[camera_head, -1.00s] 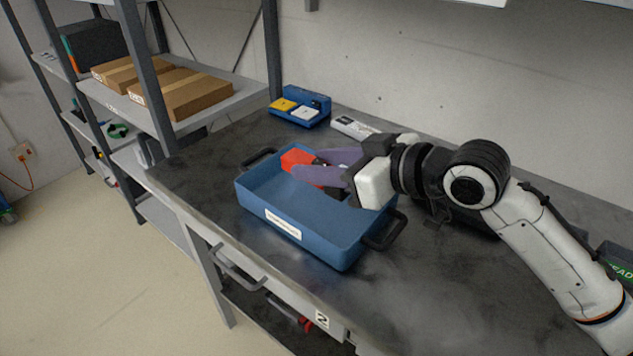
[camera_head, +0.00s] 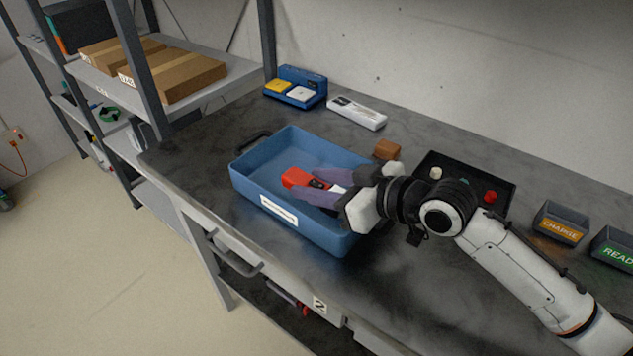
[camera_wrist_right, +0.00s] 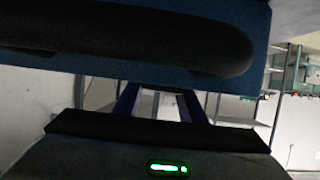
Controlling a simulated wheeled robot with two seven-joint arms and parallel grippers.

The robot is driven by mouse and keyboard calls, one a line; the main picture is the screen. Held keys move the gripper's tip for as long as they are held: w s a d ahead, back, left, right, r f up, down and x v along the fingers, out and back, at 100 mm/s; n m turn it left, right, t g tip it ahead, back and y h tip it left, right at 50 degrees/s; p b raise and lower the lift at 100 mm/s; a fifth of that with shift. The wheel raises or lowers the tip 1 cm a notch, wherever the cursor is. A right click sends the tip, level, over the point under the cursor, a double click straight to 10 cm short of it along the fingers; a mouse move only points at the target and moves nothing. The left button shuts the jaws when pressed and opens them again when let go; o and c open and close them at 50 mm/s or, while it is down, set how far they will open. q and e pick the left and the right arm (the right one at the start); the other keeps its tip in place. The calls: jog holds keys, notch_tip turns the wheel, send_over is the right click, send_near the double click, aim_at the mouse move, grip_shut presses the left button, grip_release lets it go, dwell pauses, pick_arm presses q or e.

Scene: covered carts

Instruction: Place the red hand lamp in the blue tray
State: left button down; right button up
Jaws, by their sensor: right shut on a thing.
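The red hand lamp (camera_head: 296,178) is inside the outline of the blue tray (camera_head: 310,228) in the head view. Whether it touches the tray floor I cannot tell. My right gripper (camera_head: 318,192) reaches in over the tray's right end, with its purple fingers shut on the lamp. In the right wrist view, the fingers (camera_wrist_right: 158,103) show with a pale part between them, and the blue tray wall (camera_wrist_right: 130,68) fills the upper part close to the camera. The tray's right handle is mostly hidden by my gripper in the head view. My left gripper is not in view.
The tray stands on a dark worktop (camera_head: 190,150). Behind are a blue box with yellow and white items (camera_head: 297,88), a white device (camera_head: 357,112) and a brown block (camera_head: 387,149). A black panel (camera_head: 470,170) and labelled bins (camera_head: 561,222) are right. A shelf rack is left.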

jog(key=shift+f, duration=0.5)
jog(key=o, duration=1.2)
jog(key=shift+r, duration=0.15)
jog(key=v, duration=0.8)
jog(key=r+v, duration=0.1)
jog(key=v, duration=0.3)
jog(key=shift+b, duration=0.3)
